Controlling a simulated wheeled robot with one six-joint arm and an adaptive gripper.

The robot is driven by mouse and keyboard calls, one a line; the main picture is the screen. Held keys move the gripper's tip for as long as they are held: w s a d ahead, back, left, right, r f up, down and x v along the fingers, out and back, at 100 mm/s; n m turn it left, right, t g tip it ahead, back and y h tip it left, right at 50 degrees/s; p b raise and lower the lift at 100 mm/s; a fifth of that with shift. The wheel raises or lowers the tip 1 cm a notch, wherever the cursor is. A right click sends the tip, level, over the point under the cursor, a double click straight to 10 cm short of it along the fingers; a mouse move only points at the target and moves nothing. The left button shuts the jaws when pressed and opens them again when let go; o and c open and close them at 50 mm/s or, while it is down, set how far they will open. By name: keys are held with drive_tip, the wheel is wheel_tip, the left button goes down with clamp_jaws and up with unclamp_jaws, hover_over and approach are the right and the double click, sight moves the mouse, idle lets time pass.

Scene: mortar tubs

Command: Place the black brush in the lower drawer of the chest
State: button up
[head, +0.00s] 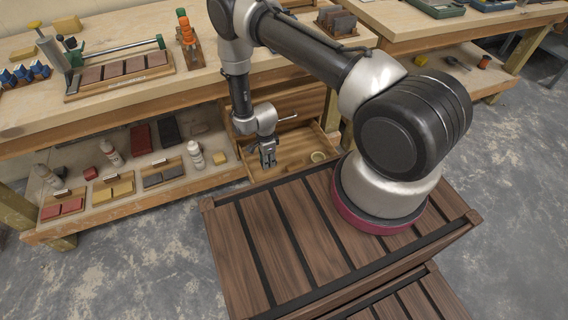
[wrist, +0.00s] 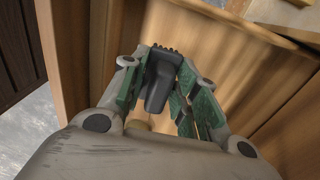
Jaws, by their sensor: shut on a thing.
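My gripper (head: 268,158) points down over the open lower drawer (head: 296,172) of the wooden chest (head: 298,104). In the wrist view my gripper (wrist: 160,95) is shut on the black brush (wrist: 160,82), with its green-padded fingers on both sides. The brush's dark bristles show at the far end. Wooden drawer walls surround the fingers in that view. In the head view the brush is too small and dark to tell from the fingers. I cannot tell whether the brush touches the drawer floor.
A small round tan thing (head: 318,156) lies in the drawer's right part. The lower shelf (head: 110,203) to the left holds bottles, blocks and trays. The workbench top (head: 110,100) lies above it. A dark slatted wooden surface (head: 290,240) is in front of the drawer.

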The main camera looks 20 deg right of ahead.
wheel_tip(320, 180, down, 10)
drive_tip(key=shift+r, duration=0.2)
drive_tip(key=shift+f, duration=0.15)
drive_tip(key=o, duration=1)
wheel_tip(320, 180, up, 12)
drive_tip(key=shift+r, duration=0.2)
idle(0.3)
